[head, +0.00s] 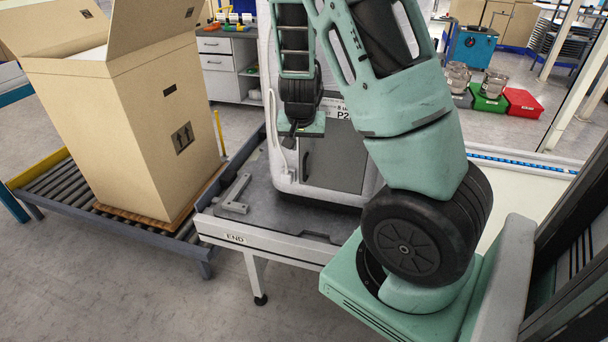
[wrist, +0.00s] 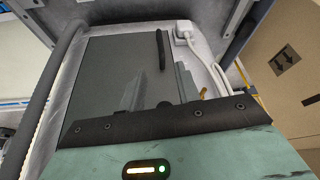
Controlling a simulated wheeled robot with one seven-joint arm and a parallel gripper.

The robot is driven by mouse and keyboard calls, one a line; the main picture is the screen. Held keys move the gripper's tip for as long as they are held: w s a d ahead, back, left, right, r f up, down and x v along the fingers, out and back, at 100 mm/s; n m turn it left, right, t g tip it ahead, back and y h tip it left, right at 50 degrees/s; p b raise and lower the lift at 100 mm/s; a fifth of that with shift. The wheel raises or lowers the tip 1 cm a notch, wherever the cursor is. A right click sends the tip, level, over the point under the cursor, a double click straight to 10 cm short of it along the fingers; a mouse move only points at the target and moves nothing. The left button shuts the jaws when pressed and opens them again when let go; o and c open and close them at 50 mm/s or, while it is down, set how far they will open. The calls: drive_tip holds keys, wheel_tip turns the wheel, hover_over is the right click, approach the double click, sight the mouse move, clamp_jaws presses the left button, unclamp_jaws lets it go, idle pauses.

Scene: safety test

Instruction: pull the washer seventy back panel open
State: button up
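The washer (head: 281,165) is a white cabinet on the grey end platform, partly hidden behind my arm in the head view. Its grey back panel (head: 338,160) looks shut; it also fills much of the wrist view (wrist: 110,75). A short black handle (wrist: 163,48) stands on the panel near its edge. My gripper (head: 293,132) is in front of the washer, left of the panel in the head view. In the wrist view its two fingers (wrist: 160,72) are apart with nothing seen between them. The handle appears beyond the fingertips, and I see no contact.
A white plug and cable (wrist: 187,36) lie beside the panel, close to the right finger. A grey bracket (head: 236,193) lies on the platform (head: 275,218). A large open cardboard box (head: 125,130) stands on the roller conveyor (head: 75,200) at left. Floor in front is clear.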

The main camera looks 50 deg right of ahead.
sight(304, 169)
drive_tip(key=b+x, duration=0.1)
drive_tip(key=x, duration=1.4)
drive_tip(key=shift+b, duration=0.3)
drive_tip(key=shift+a, duration=0.1)
clamp_jaws()
